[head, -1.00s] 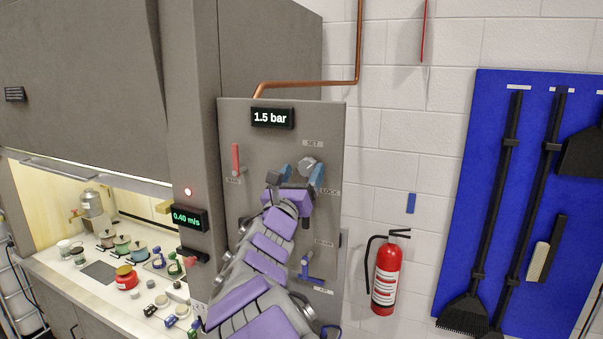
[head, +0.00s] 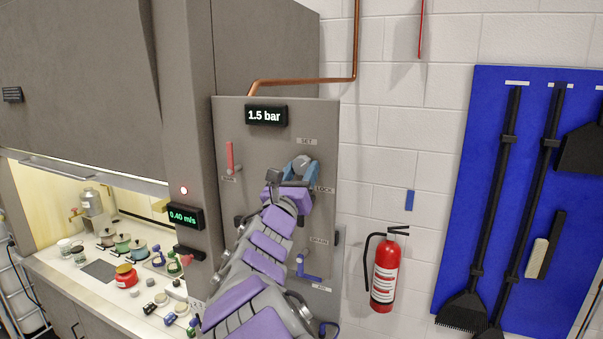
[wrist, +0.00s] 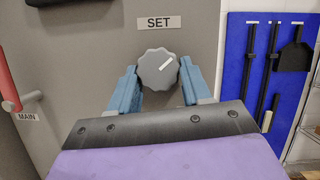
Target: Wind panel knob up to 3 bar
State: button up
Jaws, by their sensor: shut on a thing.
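The grey scalloped knob (wrist: 158,69) sits under the SET label (wrist: 159,22) on the grey panel (head: 225,130). Its white mark points to the upper right in the wrist view. My gripper (wrist: 158,75) has its blue fingers on either side of the knob and is shut on it. In the head view my gripper (head: 302,172) is at the knob (head: 303,161), with the lower part of the knob hidden by it. The panel display (head: 265,115) reads 1.5 bar.
A red-handled MAIN lever (head: 230,157) is left of the knob. A blue-handled lever (head: 306,269) is lower on the panel. A copper pipe (head: 300,83) runs above. A fire extinguisher (head: 385,270) and a blue tool board (head: 480,200) are on the right.

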jog(key=shift+r+m, duration=0.1)
jog(key=shift+m, duration=0.3)
jog(key=m+h, duration=0.2)
jog(key=m, duration=0.1)
jog(key=m+g, duration=0.1)
jog(key=m, duration=0.1)
jog(key=shift+a+h+p, duration=0.3)
jog(key=shift+h, duration=0.1)
jog(key=m+g+h, duration=0.1)
jog(key=m, duration=0.1)
jog(key=m+g+h, duration=0.1)
jog(key=m, duration=0.2)
jog(key=shift+w+a, duration=0.15)
jog(key=shift+a, duration=0.05)
jog(key=m+g, duration=0.1)
jog(key=m, duration=0.2)
jog(key=m+g+h, duration=0.1)
jog(key=m, duration=0.3)
jog(key=shift+a+r+g, duration=0.1)
jog(key=shift+a+g, duration=0.05)
jog(key=shift+g, duration=0.15)
jog(key=shift+m+g, duration=0.6)
jog(key=shift+m, duration=1)
jog(key=o, duration=0.7)
jog(key=shift+o, duration=1.4)
jog(key=shift+s+a+r, duration=0.1)
jog(key=shift+s+r, duration=0.05)
jog(key=shift+s, duration=0.1)
jog(key=shift+o, duration=0.4)
jog(key=shift+w, duration=0.15)
